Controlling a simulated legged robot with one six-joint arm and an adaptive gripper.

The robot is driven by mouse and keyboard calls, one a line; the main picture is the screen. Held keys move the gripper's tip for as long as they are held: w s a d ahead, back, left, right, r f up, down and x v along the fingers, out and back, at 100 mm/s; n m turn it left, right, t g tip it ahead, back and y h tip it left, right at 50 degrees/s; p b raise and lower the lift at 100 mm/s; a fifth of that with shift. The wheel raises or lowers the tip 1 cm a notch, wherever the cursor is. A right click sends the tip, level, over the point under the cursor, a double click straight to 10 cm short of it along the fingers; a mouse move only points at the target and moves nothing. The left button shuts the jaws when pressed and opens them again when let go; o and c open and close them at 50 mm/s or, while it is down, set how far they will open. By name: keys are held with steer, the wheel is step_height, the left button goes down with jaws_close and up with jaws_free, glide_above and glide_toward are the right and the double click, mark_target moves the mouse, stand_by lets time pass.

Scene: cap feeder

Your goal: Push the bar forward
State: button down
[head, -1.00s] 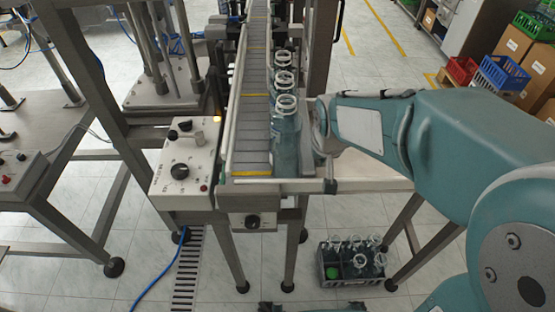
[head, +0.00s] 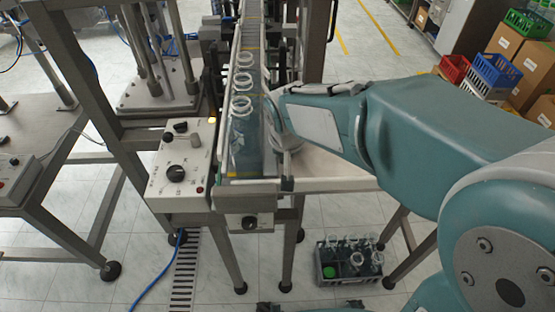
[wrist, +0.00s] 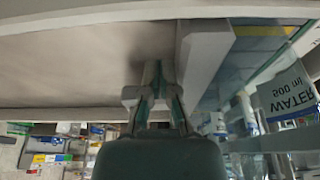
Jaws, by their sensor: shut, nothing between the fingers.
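The grey bar (head: 270,150) runs along the right side of the bottle row at the conveyor. In the wrist view the bar (wrist: 203,50) stands just right of my fingers, and the finger on that side appears close against it; I cannot tell whether they touch. My gripper (wrist: 155,88) is shut and empty. In the head view my own arm hides most of it. Several clear glass bottles (head: 243,145) stand upright in a row on the conveyor belt (head: 251,38), left of the bar. One bottle labelled WATER (wrist: 290,95) shows in the wrist view beyond the bar.
A control box (head: 183,165) with a knob stands left of the belt's near end. A pale side shelf (head: 325,170) lies right of the bar, clear apart from my arm. A crate of bottles (head: 348,262) sits on the floor below. Coloured crates (head: 500,75) stand far right.

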step_height(320, 180, up, 9)
steer(key=d, duration=0.2)
steer(key=shift+f, duration=0.15)
stand_by(0.3)
